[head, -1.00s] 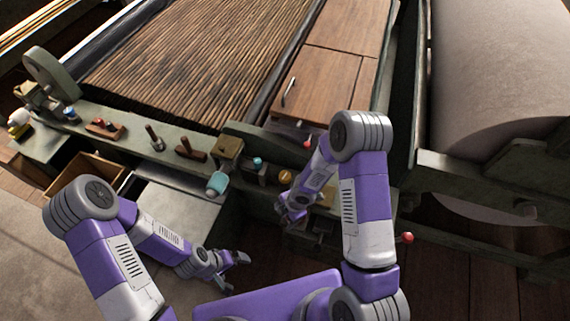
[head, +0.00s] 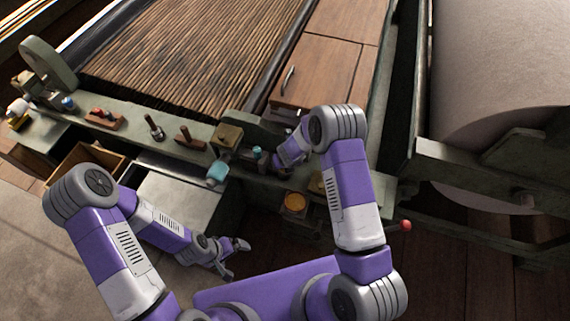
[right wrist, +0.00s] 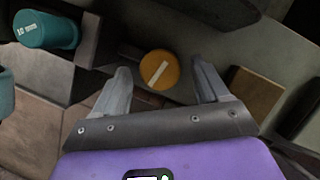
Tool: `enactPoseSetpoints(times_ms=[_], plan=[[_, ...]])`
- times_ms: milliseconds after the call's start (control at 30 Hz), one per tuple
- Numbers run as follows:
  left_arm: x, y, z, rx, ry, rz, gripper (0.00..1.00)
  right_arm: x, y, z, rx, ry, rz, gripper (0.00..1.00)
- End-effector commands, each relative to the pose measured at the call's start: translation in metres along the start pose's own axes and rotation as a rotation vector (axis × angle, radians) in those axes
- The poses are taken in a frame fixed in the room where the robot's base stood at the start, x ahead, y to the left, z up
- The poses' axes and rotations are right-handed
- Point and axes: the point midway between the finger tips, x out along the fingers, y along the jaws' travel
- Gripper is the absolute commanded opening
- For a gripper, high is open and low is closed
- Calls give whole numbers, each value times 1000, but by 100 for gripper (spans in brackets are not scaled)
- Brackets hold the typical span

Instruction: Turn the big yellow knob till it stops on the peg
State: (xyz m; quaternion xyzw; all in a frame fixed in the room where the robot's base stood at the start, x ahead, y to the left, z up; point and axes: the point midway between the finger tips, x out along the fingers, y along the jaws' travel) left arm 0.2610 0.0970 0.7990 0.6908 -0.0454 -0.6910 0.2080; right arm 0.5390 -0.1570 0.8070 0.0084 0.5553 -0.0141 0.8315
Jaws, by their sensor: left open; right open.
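A round yellow-orange knob (head: 295,203) shows in the head view, low in front of the bench and left of my right forearm; it looks the larger of two. Another yellow knob (right wrist: 159,70) with a white bar mark shows in the right wrist view, between and beyond my open fingertips, apart from them. In the head view my right gripper (head: 281,168) seems to cover this one. I cannot make out the peg. My left gripper (head: 236,258) is open and empty, low in front of the bench.
A teal cylinder marked "10 mm" (right wrist: 45,30) stands near the knob in the right wrist view. A wooden block (right wrist: 257,95) lies to its right. In the head view a light teal piece (head: 217,172) and a red ball (head: 406,225) flank the work area. An open drawer (head: 90,165) is at left.

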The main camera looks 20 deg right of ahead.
Motion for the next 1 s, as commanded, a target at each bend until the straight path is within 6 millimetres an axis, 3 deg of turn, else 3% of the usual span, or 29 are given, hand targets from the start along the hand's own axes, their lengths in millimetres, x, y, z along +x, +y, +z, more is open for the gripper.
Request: enactPoseSetpoints(times_ms=[367, 733, 1000], plan=[[0, 0, 0, 0, 0, 0, 100, 10, 0, 0, 2, 1, 1, 74], [0, 0, 0, 0, 0, 0, 100, 9, 0, 0, 2, 1, 1, 21], [0, 0, 0, 0, 0, 0, 100, 9, 1, 0, 26, 0, -10, 19]])
